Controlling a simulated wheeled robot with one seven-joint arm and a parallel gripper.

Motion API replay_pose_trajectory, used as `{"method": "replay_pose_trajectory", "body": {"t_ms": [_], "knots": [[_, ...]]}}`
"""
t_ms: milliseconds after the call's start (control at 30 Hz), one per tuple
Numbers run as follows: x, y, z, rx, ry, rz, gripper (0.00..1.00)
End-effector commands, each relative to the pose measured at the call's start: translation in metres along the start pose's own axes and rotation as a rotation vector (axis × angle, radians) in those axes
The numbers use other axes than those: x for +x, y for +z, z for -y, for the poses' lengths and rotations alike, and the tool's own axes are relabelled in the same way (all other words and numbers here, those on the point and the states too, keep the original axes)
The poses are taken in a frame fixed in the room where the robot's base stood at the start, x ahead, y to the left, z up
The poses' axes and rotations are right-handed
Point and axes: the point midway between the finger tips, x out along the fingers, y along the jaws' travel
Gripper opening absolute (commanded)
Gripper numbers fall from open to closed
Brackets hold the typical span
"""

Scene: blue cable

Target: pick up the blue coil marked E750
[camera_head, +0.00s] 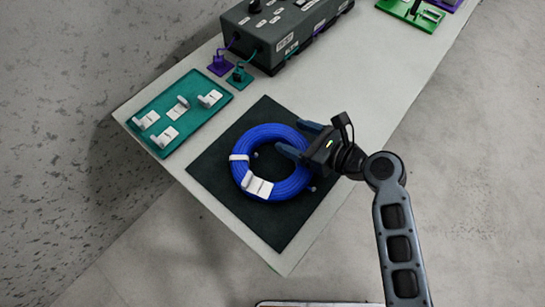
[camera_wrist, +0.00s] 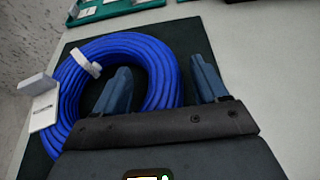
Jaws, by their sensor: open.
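The blue coil (camera_head: 291,183) lies flat on a dark mat (camera_head: 222,178) on the table. It carries a white band and a white tag (camera_head: 257,187); the print on the tag is too small to read here. My gripper (camera_head: 297,138) is open at the right side of the coil. In the wrist view the coil (camera_wrist: 152,62) fills the left and middle. One finger of my gripper (camera_wrist: 163,82) reaches over the inside of the ring and the other is outside it, with the coil's right side between them. I cannot tell whether the fingers touch it.
A teal tray (camera_head: 160,105) with several white-tagged pieces stands left of the mat. A dark grey box (camera_head: 270,30) with plugs and cables stands behind. A green board (camera_head: 412,15) is at the far right. Bare table lies right of the mat.

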Motion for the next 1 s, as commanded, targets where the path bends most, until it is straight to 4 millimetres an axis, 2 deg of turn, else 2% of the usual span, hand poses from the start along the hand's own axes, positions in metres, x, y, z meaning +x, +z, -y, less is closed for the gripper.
{"method": "replay_pose_trajectory", "body": {"t_ms": [200,900,1000], "knots": [[0.0003,-0.0002,0.0002,0.0,-0.001,0.0,0.71],[-0.0009,-0.0025,0.0025,-0.001,-0.007,-0.004,0.04],[-0.0011,-0.003,0.0028,-0.001,-0.008,-0.005,0.0]]}}
